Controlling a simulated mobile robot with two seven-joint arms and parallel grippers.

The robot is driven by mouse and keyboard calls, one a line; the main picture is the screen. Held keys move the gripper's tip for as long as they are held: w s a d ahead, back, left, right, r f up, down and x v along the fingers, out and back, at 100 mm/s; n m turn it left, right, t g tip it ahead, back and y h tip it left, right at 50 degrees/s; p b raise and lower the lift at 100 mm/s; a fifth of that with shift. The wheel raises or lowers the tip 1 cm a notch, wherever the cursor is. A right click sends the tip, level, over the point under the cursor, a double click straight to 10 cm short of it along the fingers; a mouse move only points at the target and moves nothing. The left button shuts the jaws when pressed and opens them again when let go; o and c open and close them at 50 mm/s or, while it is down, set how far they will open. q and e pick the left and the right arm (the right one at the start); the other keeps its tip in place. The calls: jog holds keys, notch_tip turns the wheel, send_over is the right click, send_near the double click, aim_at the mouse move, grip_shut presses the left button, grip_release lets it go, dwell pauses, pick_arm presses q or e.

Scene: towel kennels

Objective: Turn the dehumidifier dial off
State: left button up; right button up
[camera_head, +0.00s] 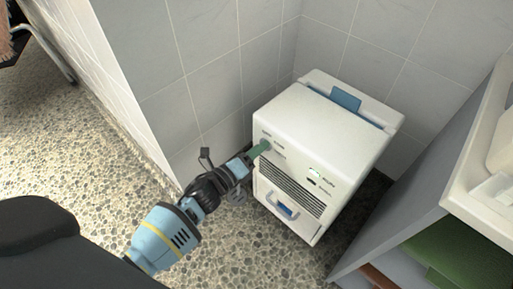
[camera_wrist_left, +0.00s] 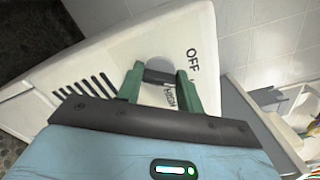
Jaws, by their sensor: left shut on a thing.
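The dehumidifier (camera_head: 325,125) is a white box standing in the tiled corner, with a dial on the upper left of its front. My left gripper (camera_head: 262,148) is at that dial in the head view. In the left wrist view my left gripper (camera_wrist_left: 160,82) has its green fingers shut on the dark dial (camera_wrist_left: 158,76). The dial's round base shows just beyond the fingers. The word OFF is printed on the panel (camera_wrist_left: 205,45) beside the dial, and another label is partly hidden between the fingers. My right gripper is not in view.
Grey tiled walls (camera_head: 200,60) close in behind and left of the dehumidifier. A grey shelf unit (camera_head: 410,215) with a white top and green folded cloth (camera_head: 465,255) stands close on the right. Pebbled floor (camera_head: 245,250) is open in front.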

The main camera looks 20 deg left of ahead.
pick_arm(q)
jog(key=n+p, duration=0.1)
jog(key=n, duration=0.5)
jog(key=shift+f, duration=0.1)
jog(key=shift+n+p, duration=0.3)
jog(key=shift+n, duration=0.1)
jog(key=o, duration=0.8)
jog(key=shift+o, duration=0.9)
